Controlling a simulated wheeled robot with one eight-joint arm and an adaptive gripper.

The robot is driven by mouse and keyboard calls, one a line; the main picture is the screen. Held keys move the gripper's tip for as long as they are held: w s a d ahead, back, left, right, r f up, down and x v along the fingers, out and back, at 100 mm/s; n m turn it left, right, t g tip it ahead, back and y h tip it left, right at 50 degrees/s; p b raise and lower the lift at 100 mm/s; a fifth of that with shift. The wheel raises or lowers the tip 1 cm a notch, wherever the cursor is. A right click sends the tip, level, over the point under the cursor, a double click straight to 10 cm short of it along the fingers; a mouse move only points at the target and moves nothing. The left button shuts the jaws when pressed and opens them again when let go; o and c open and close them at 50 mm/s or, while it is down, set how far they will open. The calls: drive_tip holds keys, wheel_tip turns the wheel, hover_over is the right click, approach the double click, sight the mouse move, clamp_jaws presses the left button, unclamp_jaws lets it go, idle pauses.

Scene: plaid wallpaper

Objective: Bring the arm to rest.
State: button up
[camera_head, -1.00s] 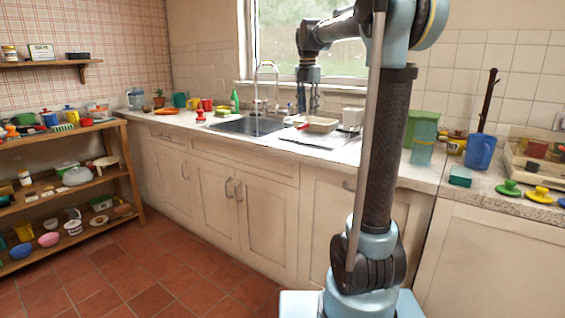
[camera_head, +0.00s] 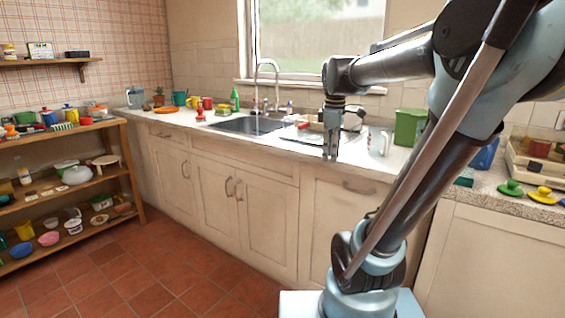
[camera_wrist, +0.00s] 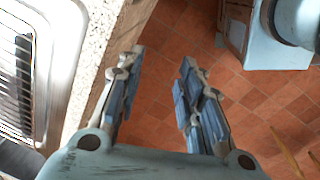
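My gripper (camera_head: 331,150) points down in front of the counter's front edge in the head view, below the drying area by the sink. In the wrist view my gripper (camera_wrist: 157,85) has its two blue-padded fingers spread apart. Only red floor tiles (camera_wrist: 165,100) show between them, so it is open and empty. My arm leans to the right in the head view and bends back left at the top.
The counter edge (camera_wrist: 105,50) lies close on the left in the wrist view. A sink (camera_head: 247,125), a green container (camera_head: 409,127) and several small items stand on the counter. A wooden shelf unit (camera_head: 130,168) stands at the left. The floor between is clear.

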drive_tip(key=s+d+f+m, duration=0.3)
drive_tip(key=s+f+m, duration=1.1)
drive_tip(key=f, duration=0.5)
drive_tip(key=s, duration=0.2)
drive_tip(key=shift+s+f+t, duration=0.35)
drive_tip(key=shift+s+t, duration=0.05)
drive_tip(key=shift+w+f, duration=0.2)
drive_tip(key=shift+w, duration=0.3)
